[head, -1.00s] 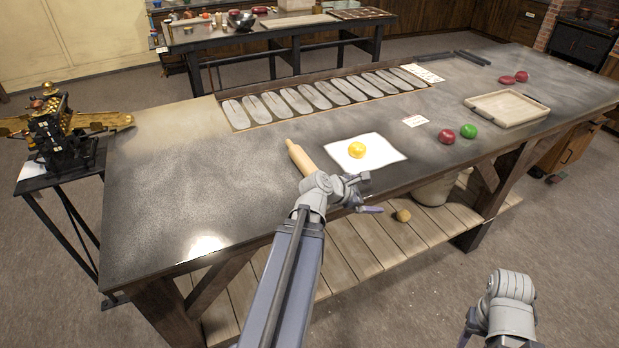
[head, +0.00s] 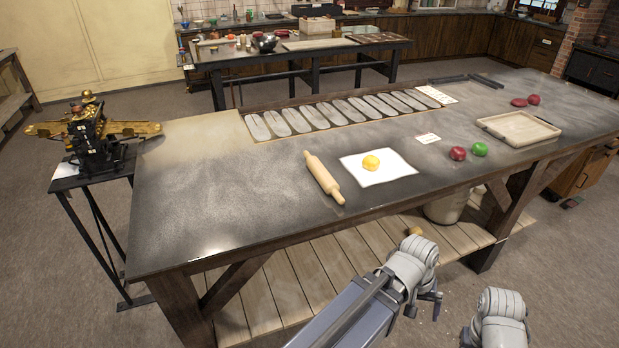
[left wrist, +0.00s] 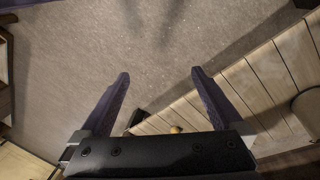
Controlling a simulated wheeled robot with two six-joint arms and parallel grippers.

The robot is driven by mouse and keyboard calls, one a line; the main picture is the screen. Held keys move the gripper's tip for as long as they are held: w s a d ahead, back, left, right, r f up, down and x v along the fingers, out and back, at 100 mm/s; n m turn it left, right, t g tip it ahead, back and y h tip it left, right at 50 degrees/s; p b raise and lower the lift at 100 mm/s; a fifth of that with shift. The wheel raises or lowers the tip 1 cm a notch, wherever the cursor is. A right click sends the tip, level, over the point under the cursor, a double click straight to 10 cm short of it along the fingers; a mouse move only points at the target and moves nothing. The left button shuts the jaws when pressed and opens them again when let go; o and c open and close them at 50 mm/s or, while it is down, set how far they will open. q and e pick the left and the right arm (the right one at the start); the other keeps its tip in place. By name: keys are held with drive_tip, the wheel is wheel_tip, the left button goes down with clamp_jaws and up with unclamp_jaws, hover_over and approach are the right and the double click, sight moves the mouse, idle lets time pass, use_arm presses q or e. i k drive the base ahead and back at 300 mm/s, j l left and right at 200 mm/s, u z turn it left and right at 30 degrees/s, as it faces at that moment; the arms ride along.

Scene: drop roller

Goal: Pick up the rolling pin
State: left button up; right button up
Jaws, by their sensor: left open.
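The wooden rolling pin (head: 323,178) lies on the dark worktop (head: 220,200), left of a white sheet (head: 392,174) that bears a yellow ball (head: 371,163). Nothing touches the pin. My left gripper (head: 424,304) is in front of the table, below and to the right of the pin, and holds nothing. In the left wrist view its two fingers (left wrist: 158,80) stand wide apart over bare floor, with the lower shelf beside them. My right arm shows at the bottom right of the head view, but its fingers cannot be made out.
A red ball (head: 457,153), a green ball (head: 479,149) and a shallow tray (head: 519,130) sit to the right on the worktop. A row of grey oval plates (head: 335,113) lies along the back. A slatted shelf (head: 300,275) runs under the table. The worktop's left part is clear.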

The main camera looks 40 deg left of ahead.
sight(328, 184)
drive_tip(key=u, duration=0.95)
